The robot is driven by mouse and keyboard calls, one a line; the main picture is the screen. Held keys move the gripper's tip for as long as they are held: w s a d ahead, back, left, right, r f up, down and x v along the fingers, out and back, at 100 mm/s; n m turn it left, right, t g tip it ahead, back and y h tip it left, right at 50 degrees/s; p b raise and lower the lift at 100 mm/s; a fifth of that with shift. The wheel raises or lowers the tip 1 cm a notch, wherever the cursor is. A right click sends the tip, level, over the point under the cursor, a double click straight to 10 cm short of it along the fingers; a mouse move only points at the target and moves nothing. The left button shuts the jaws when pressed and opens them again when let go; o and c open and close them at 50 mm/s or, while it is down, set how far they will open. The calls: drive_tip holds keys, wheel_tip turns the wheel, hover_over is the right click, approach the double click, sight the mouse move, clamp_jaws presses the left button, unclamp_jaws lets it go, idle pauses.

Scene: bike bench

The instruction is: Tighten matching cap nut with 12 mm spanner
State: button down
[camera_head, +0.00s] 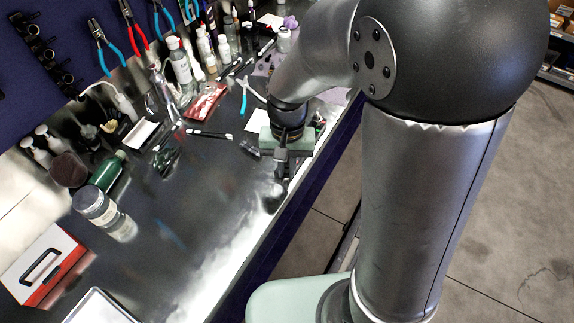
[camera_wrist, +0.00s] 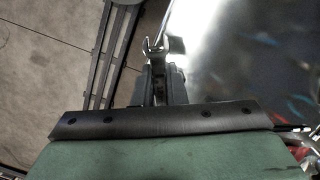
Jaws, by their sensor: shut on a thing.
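My gripper (camera_head: 281,168) reaches down over the bench's right edge in the head view. In the wrist view my gripper (camera_wrist: 161,76) is shut on a metal spanner (camera_wrist: 154,48), whose open jaw points away from the fingers. The rest of the spanner is hidden between the fingers and behind the gripper body. A small grey block-like shape (camera_wrist: 176,45) shows right beside the spanner jaw; I cannot tell what it is or whether they touch. I cannot make out a cap nut in either view. The spanner's size marking is not readable.
The dark bench top (camera_head: 190,215) has free room at its middle. Bottles (camera_head: 180,62), a red packet (camera_head: 206,101) and a green bottle (camera_head: 107,171) stand or lie toward the back and left. A jar (camera_head: 96,206) and a red-and-white box (camera_head: 42,265) are at the left.

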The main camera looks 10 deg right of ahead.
drive_tip(key=shift+r, duration=0.15)
drive_tip(key=r+p, duration=0.1)
drive_tip(key=d+r+p, duration=0.1)
drive_tip(key=s+r+p, duration=0.1)
drive_tip(key=r, duration=0.1)
drive_tip(key=shift+s+d, duration=0.1)
drive_tip(key=shift+d, duration=0.2)
idle(0.5)
idle(0.5)
